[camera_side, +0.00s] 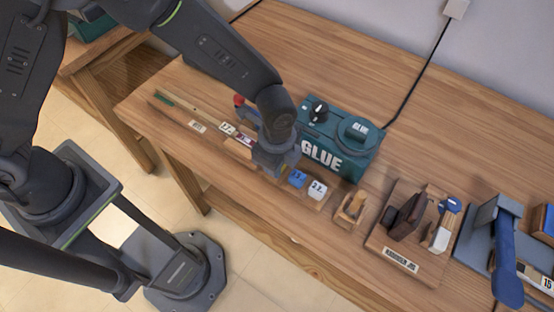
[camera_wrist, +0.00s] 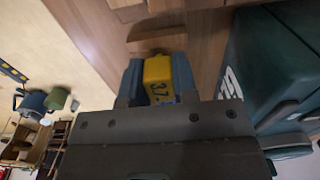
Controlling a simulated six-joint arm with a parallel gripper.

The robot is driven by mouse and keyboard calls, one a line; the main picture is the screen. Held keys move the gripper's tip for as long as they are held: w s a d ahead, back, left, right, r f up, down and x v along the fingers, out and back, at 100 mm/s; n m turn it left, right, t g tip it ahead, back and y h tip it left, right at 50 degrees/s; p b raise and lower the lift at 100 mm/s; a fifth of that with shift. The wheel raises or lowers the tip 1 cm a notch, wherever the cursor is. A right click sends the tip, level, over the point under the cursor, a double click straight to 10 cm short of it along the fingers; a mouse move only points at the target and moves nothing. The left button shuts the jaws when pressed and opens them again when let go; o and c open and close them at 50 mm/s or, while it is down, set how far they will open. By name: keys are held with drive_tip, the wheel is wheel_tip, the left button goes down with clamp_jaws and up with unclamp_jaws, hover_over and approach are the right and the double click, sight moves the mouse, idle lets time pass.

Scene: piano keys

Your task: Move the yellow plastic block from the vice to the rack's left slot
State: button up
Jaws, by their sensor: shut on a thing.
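My gripper (camera_side: 273,168) is above the front part of the bench, just in front of the teal glue machine. In the wrist view its blue-grey fingers (camera_wrist: 160,82) are shut on the yellow block (camera_wrist: 159,77), which bears the dark number 37. The yellow block is hidden in the side view. A low wooden rack (camera_side: 236,147) lies along the front of the bench, partly hidden by my gripper. A blue block (camera_side: 297,178) and a white block marked 22 (camera_side: 317,188) sit to the right of my gripper. I cannot tell for sure which fixture is the vice.
The teal glue machine (camera_side: 340,150) stands close behind my gripper. To the right are a small wooden holder (camera_side: 350,208), a wooden jig with a nameplate (camera_side: 401,258) and a blue-handled press (camera_side: 507,255). Long thin strips (camera_side: 180,106) lie at the left. The bench's back is clear.

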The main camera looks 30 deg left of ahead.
drive_tip(key=shift+f, duration=0.45)
idle(0.4)
drive_tip(key=o, duration=1.4)
drive_tip(key=shift+r, duration=0.1)
drive_tip(key=shift+r, duration=3.4)
drive_tip(key=shift+r, duration=0.1)
